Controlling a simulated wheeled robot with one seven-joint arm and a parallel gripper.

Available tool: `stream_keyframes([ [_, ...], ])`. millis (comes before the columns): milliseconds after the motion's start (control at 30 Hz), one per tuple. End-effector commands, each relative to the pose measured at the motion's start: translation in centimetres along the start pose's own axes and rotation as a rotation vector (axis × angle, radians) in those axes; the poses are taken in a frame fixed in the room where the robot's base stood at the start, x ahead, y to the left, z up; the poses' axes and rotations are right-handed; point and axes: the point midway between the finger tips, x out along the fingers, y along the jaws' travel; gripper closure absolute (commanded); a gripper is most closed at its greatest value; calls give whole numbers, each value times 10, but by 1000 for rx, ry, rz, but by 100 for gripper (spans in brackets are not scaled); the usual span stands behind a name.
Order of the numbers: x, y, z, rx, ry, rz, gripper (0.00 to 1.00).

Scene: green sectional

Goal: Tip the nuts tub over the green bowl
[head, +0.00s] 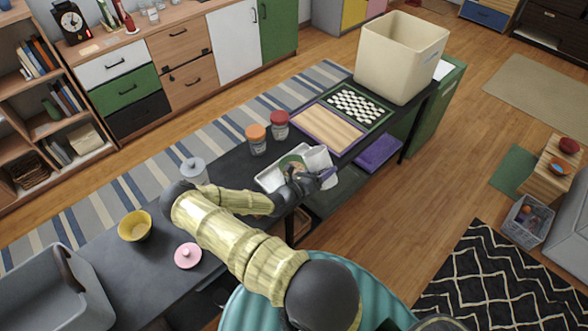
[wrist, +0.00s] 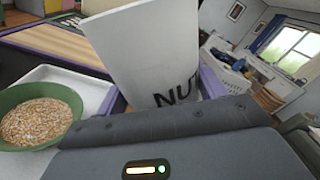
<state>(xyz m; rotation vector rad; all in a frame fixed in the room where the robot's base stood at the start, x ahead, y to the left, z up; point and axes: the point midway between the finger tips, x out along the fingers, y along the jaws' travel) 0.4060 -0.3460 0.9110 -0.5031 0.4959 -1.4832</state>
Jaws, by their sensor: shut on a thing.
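My gripper (head: 318,178) is shut on the white nuts tub (head: 317,158), which stands just right of the green bowl (head: 285,162) in the head view. In the wrist view the tub (wrist: 150,45) shows part of a dark "NU" label and leans a little; its opening and inside are hidden. The green bowl (wrist: 40,142) is at the left of the wrist view, holding a layer of small tan bits. It sits on a white tray (head: 265,183). No falling pieces show. My arm and gripper partly cover the tray and bowl in the head view.
Orange-lidded (head: 256,139) and red-lidded (head: 279,125) jars stand behind the tray on the dark table. A wooden board (head: 325,128), a checkered board (head: 357,106) and a cream bin (head: 398,55) lie beyond.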

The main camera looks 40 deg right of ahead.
Motion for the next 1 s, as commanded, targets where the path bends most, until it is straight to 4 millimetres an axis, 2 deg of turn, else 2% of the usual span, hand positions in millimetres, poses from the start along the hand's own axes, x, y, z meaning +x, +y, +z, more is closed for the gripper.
stream_keyframes([
  [167, 0, -4, 3, 22, -2, 0, 63],
  [800, 0, -43, 11, 456, 0, 5, 63],
  [1000, 0, -42, 7, 501, 1, 4, 63],
])
